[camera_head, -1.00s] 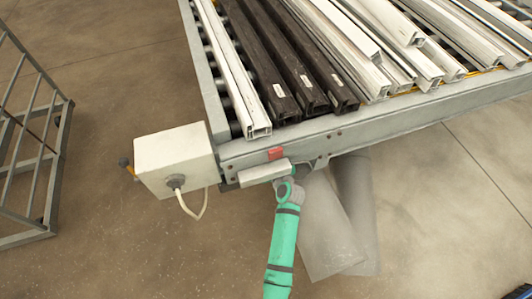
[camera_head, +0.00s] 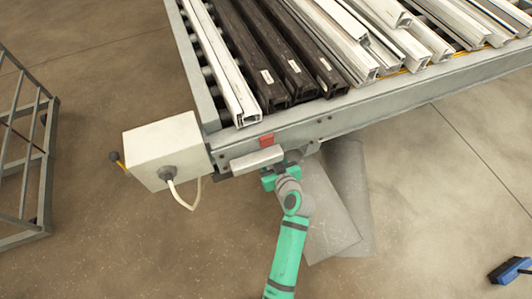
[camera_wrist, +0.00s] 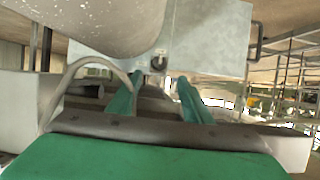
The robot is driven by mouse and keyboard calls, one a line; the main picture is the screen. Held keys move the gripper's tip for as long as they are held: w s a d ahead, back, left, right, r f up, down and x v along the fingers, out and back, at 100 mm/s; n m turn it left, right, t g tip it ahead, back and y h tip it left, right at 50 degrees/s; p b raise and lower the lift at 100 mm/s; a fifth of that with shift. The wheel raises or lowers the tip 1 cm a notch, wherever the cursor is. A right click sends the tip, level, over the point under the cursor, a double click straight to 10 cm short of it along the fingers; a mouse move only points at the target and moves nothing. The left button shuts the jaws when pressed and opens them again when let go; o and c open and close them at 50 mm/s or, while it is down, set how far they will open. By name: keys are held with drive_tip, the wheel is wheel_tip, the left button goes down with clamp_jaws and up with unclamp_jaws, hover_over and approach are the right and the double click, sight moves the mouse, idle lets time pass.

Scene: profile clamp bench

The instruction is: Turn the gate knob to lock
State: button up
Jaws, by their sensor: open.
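I cannot tell for sure which part is the gate knob. A dark round knob on a yellow stem (camera_head: 115,157) sticks out from the left side of the pale control box (camera_head: 160,148). A red block (camera_head: 267,140) sits on the front rail above a light grey bar (camera_head: 257,160). My gripper (camera_head: 268,182) is close beneath that bar, partly hidden in the head view. In the wrist view my green fingers (camera_wrist: 155,95) are apart with nothing seen between them. The box (camera_wrist: 212,40) with a dark round fitting (camera_wrist: 158,62) shows beyond the fingertips.
White and black profiles (camera_head: 290,75) lie on the roller bench (camera_head: 350,105) behind the rail. A cable (camera_head: 183,200) loops below the box. A metal rack (camera_head: 40,160) stands at left and a blue brush (camera_head: 510,270) at lower right.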

idle(0.4)
drive_tip(key=s+a+f+m+h, duration=0.1)
drive_tip(key=s+f+m+h, duration=0.1)
drive_tip(key=s, duration=0.8)
drive_tip(key=s+a+f+m+h, duration=0.1)
drive_tip(key=s+f+h, duration=0.1)
drive_tip(key=s, duration=0.8)
drive_tip(key=s+a+r+t, duration=0.2)
drive_tip(key=s+r, duration=1.1)
drive_tip(key=s, duration=0.4)
drive_tip(key=shift+s+r+t, duration=0.3)
drive_tip(key=shift+s+r, duration=0.05)
drive_tip(key=shift+a, duration=0.1)
